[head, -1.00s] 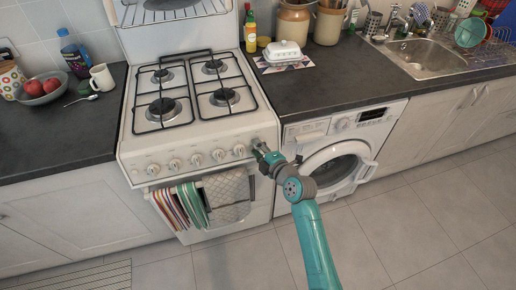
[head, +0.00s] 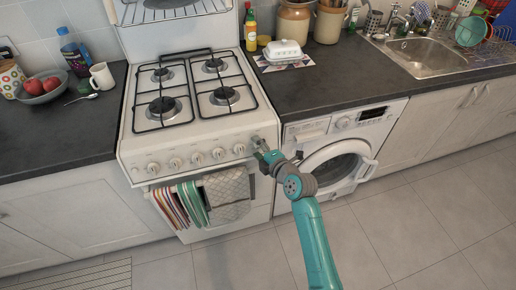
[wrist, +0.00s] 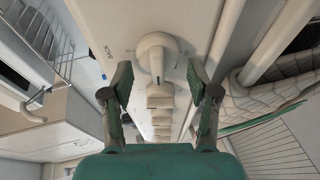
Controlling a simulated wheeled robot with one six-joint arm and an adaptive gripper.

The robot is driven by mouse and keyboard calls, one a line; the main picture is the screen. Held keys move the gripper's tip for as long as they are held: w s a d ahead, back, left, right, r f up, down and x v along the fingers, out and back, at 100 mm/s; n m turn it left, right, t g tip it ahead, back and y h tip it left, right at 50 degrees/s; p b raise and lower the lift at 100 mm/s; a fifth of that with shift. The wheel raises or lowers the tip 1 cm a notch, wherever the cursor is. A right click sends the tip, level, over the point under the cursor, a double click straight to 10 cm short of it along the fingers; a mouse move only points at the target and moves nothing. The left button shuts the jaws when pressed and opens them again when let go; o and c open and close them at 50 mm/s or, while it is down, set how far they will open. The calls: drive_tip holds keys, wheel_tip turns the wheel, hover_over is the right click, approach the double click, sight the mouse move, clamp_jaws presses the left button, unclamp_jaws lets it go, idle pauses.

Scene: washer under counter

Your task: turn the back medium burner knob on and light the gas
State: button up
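A white cooker (head: 200,128) has a row of several round knobs along its front panel. The rightmost knob (head: 257,141) is nearest my gripper (head: 264,157). In the wrist view this knob (wrist: 158,52) stands between and just beyond the open fingertips of my gripper (wrist: 158,82), apart from both. The word BACK is printed on the panel beside it. A dark mark shows on the knob's grip. The other knobs (wrist: 160,103) line up behind it. The back right burner (head: 214,66) and back left burner (head: 162,75) show no visible flame.

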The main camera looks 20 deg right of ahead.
drive_tip(key=v, duration=1.2)
clamp_jaws()
idle(1.4)
